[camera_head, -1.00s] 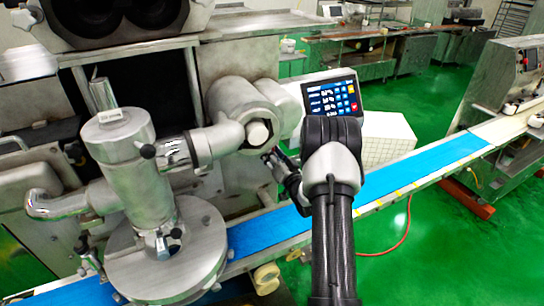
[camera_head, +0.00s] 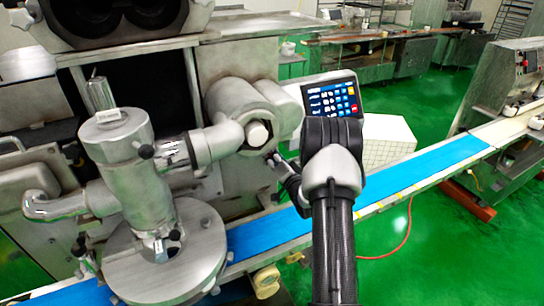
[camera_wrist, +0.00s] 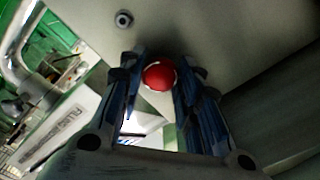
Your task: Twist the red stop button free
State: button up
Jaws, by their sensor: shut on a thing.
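The red stop button (camera_wrist: 159,75) shows in the wrist view as a round red knob on a pale metal panel (camera_wrist: 215,35). My gripper (camera_wrist: 158,82) has its two dark fingers on either side of the button, shut on it. In the head view my gripper (camera_head: 280,165) is small and partly hidden beside the machine's housing, below the control screen (camera_head: 330,97). The button is hidden in the head view.
A blue conveyor belt (camera_head: 425,163) runs below my arm to the right. A steel cylinder assembly (camera_head: 120,150) stands at the left. A round bolt or knob (camera_wrist: 124,19) sits on the panel near the button.

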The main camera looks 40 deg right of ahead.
jog(key=shift+w+r, duration=0.1)
jog(key=shift+r, duration=0.05)
jog(key=o, duration=0.8)
jog(key=shift+w+a, duration=0.1)
jog(key=shift+o, duration=1.4)
jog(key=shift+f, duration=0.2)
jog(key=shift+s, duration=0.2)
jog(key=v, duration=1.1)
jog(key=shift+s, duration=0.4)
